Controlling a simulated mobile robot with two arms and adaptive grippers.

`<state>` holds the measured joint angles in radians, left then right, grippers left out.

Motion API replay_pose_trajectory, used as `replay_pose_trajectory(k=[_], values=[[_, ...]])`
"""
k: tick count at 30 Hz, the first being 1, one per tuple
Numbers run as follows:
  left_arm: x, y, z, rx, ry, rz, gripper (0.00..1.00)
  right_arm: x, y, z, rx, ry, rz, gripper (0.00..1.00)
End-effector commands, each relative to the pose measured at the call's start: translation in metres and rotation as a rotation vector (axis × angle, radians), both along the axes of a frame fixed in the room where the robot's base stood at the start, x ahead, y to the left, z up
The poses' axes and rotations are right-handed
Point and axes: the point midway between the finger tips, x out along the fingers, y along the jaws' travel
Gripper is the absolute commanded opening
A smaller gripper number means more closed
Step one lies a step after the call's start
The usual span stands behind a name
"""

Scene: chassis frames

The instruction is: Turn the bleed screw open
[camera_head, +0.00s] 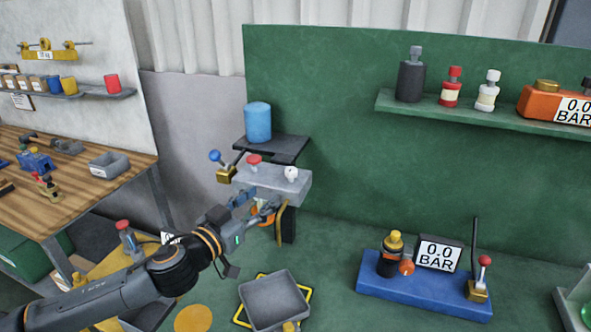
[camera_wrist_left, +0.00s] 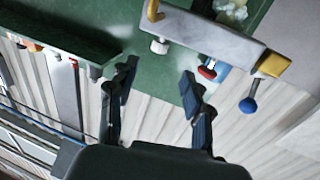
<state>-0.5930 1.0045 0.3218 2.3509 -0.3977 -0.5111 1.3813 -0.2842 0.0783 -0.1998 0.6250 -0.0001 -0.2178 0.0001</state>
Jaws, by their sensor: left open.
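A grey block (camera_head: 270,181) is mounted at the green panel, with a red knob (camera_head: 254,161), a white knob (camera_head: 291,173) and a blue-ball lever (camera_head: 215,156) on a brass fitting. I cannot tell for sure which of these is the bleed screw. My left gripper (camera_head: 266,208) is just below and in front of the block. In the left wrist view its two fingers (camera_wrist_left: 158,84) are spread with nothing between them. The white knob (camera_wrist_left: 160,46) shows beyond them, the red knob (camera_wrist_left: 207,70) near the right finger, and the blue-ball lever (camera_wrist_left: 248,105) further right. My right gripper does not show.
A blue cylinder (camera_head: 257,122) stands on a dark shelf behind the block. A grey tray (camera_head: 273,302) lies below. A blue base (camera_head: 423,288) with a gauge reading 0.0 BAR is at the right. A green shelf (camera_head: 480,120) holds bottles. A wooden bench (camera_head: 70,200) is at the left.

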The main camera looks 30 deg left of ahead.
Motion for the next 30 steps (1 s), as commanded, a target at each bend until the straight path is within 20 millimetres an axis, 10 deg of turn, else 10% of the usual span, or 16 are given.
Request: replay_pose_trajectory(k=[8,30], values=[[0.034,0.001,0.003,0.003,-0.004,0.001,0.50,-0.035,0.001,0.003,-0.001,0.051,0.002,0.40],[0.115,0.003,0.003,0.001,-0.002,0.006,0.50,-0.015,-0.004,0.031,-0.005,0.021,0.000,0.40]])
